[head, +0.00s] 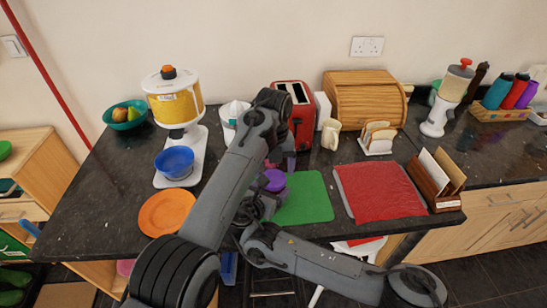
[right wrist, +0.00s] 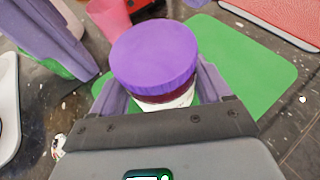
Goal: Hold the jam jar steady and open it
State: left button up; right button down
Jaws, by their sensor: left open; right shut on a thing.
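My right gripper (right wrist: 158,100) is shut on the jar's body from the front. My left gripper (head: 281,163) is open, just behind and above the lid, partly hidden by my left arm. Its purple finger (right wrist: 50,35) shows at upper left in the right wrist view, apart from the lid.
The green mat (head: 308,198) and red mat (head: 380,192) lie to the right. An orange plate (head: 167,213) and a scale-like white stand with a blue bowl (head: 174,162) are left. A red toaster (head: 294,108) and wooden bread box (head: 364,98) stand behind.

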aim_at(273, 180)
pick_arm(q)
jog(key=shift+f, duration=1.15)
